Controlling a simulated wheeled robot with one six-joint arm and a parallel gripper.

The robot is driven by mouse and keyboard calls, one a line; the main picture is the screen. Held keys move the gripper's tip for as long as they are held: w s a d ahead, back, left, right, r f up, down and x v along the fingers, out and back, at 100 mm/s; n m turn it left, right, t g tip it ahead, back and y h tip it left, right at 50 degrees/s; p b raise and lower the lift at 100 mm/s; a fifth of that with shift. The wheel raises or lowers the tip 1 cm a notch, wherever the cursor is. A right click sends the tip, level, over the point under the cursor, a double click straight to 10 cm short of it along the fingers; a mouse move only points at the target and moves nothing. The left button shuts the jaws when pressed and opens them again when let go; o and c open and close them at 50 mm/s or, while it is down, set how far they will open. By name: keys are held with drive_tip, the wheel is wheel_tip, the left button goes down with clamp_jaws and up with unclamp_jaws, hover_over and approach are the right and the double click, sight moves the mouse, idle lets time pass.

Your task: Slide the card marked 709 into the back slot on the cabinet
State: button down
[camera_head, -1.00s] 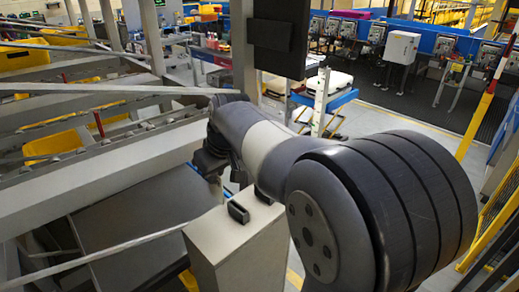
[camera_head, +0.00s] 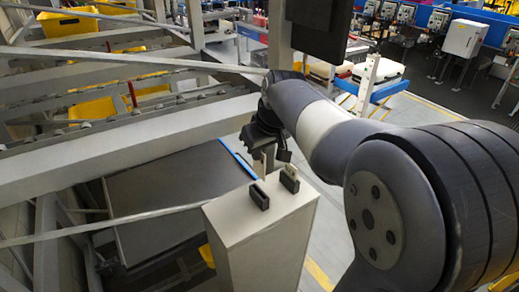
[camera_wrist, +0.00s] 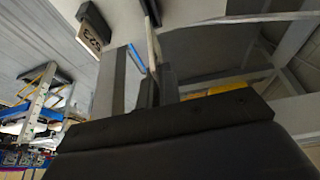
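The cabinet (camera_head: 240,235) is a pale grey box with two black slot holders on top. The nearer left holder (camera_head: 260,198) looks empty. The right holder (camera_head: 289,181) has a pale card (camera_head: 291,171) standing in it; in the wrist view this card (camera_wrist: 89,38) bears a number that looks like 623. My gripper (camera_head: 268,158) is just beyond the cabinet top, pointing down. It appears shut on a thin pale card (camera_head: 258,164), seen nearly edge-on in the wrist view (camera_wrist: 153,45). The held card's marking is not visible. A black holder (camera_wrist: 152,10) shows near its far end.
A grey beam (camera_head: 120,160) and thin rails run along the left, close to the cabinet. A dark panel (camera_head: 180,190) lies below them. A pillar with a black screen (camera_head: 318,25) stands behind my arm. Open floor (camera_head: 325,215) lies right of the cabinet.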

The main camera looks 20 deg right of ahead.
sight(260, 165)
drive_tip(key=shift+f+b, duration=1.75)
drive_tip(key=shift+f, duration=0.8)
drive_tip(key=shift+f+b, duration=1.8)
drive_tip(key=shift+f, duration=0.75)
drive_tip(key=c, duration=1.6)
unclamp_jaws()
drive_tip(key=shift+o, duration=0.2)
drive_tip(key=v, duration=1.1)
drive_tip(key=shift+w+f, duration=0.1)
